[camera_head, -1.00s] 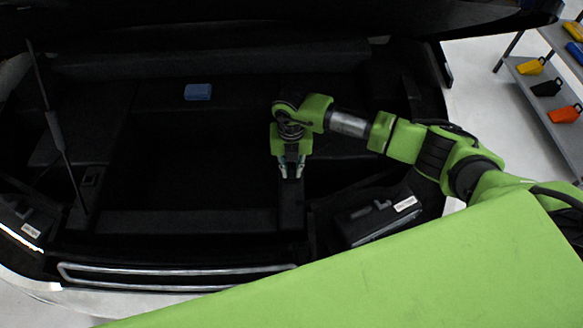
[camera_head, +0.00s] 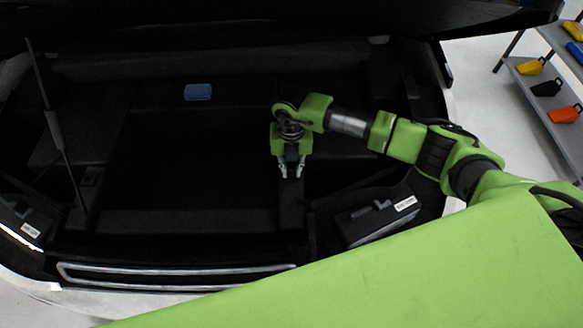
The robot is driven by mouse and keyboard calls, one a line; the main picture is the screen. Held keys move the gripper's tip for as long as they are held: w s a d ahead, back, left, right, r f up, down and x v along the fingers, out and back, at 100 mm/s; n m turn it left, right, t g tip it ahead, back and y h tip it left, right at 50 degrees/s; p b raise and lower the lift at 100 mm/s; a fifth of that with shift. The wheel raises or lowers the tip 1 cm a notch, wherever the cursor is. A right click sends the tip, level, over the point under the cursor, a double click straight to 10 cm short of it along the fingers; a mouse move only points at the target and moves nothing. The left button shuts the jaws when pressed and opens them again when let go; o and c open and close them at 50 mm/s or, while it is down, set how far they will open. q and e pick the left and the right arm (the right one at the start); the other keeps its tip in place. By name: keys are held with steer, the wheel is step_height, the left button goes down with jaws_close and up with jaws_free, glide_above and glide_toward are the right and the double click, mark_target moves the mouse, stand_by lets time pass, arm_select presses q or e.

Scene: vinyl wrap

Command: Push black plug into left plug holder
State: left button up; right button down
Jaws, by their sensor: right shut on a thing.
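My right gripper (camera_head: 291,172) points down over the dark ledge at the right side of the open trunk well. Its two light fingertips have a small dark gap between them. It is shut on the black plug, which is hard to make out against the black lining. A small dark fitting (camera_head: 91,177) shows on the left ledge of the trunk. I cannot tell whether it is the left plug holder. My left gripper is not in view.
A blue box (camera_head: 198,92) lies on the trunk's rear floor. A black case (camera_head: 378,216) with a white label sits at the front right. A prop rod (camera_head: 55,125) stands at left. A shelf (camera_head: 543,100) with coloured scoops is outside, right. The central well is empty.

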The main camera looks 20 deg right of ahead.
steer(key=shift+s+f, duration=0.1)
stand_by(0.3)
steer(key=c, duration=1.8)
jaws_free()
step_height(320, 180, up, 12)
